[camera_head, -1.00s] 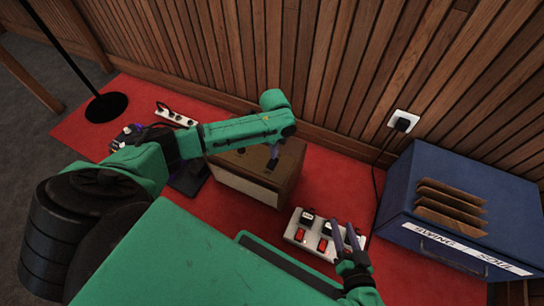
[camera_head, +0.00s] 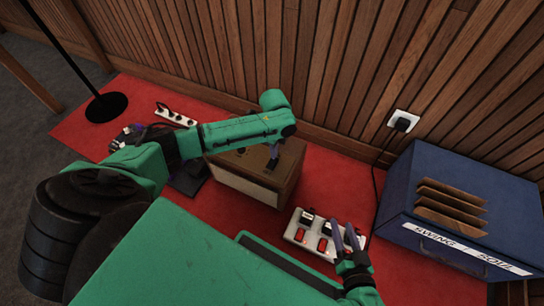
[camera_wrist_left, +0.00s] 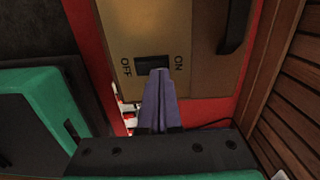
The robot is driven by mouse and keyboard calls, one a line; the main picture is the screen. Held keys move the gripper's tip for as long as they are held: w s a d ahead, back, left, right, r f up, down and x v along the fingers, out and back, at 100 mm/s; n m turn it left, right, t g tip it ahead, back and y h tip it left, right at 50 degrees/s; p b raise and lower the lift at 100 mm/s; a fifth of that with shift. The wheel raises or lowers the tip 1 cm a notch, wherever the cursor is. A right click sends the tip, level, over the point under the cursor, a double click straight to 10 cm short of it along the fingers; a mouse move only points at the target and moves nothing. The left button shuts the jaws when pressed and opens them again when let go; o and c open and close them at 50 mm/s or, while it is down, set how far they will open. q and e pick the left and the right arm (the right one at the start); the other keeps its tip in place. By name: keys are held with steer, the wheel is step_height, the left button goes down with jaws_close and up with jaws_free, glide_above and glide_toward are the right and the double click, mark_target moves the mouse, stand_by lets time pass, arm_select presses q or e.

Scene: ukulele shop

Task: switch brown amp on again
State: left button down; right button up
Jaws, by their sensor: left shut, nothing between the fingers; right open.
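The brown amp (camera_head: 283,183) stands on the red carpet by the wood wall in the head view. My left gripper (camera_head: 272,162) is over its top, shut and empty. In the left wrist view the amp's panel (camera_wrist_left: 195,35) shows a black rocker switch (camera_wrist_left: 153,65) between the words OFF and ON. The left fingertips (camera_wrist_left: 160,78) are together at the switch's edge and cover part of it. I cannot tell whether they touch it or which way it is set. My right gripper (camera_head: 348,238) is open and empty beside the white switch box.
The white switch box (camera_head: 291,232) with red and black switches lies in front of the amp. A blue box (camera_head: 398,200) stands at right. A wall outlet (camera_head: 402,122) holds a black plug with a cord. A power strip (camera_head: 176,116) and a round black stand base (camera_head: 106,107) are at left.

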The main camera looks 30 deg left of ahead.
arm_select(q)
steer(key=shift+f+b, duration=0.45)
steer(key=shift+f, duration=0.55)
arm_select(e)
steer(key=shift+f, duration=0.45)
arm_select(q)
step_height(320, 180, up, 5)
steer(key=p, duration=0.6)
steer(key=shift+r+p, duration=0.25)
steer(key=shift+p, duration=0.05)
steer(key=shift+r+p, duration=0.45)
steer(key=shift+p, duration=0.15)
steer(key=shift+r+p, duration=0.4)
steer(key=shift+p, duration=0.05)
arm_select(e)
steer(key=d+r+g+h, duration=0.1)
steer(key=d+r+g, duration=0.1)
steer(key=r, duration=0.2)
steer(key=d+r+n+g, duration=0.1)
steer(key=d+r+g, duration=0.1)
steer(key=r, duration=0.2)
steer(key=shift+r+g+h, duration=0.2)
steer(key=shift+g+h, duration=0.1)
steer(key=shift+h, duration=0.1)
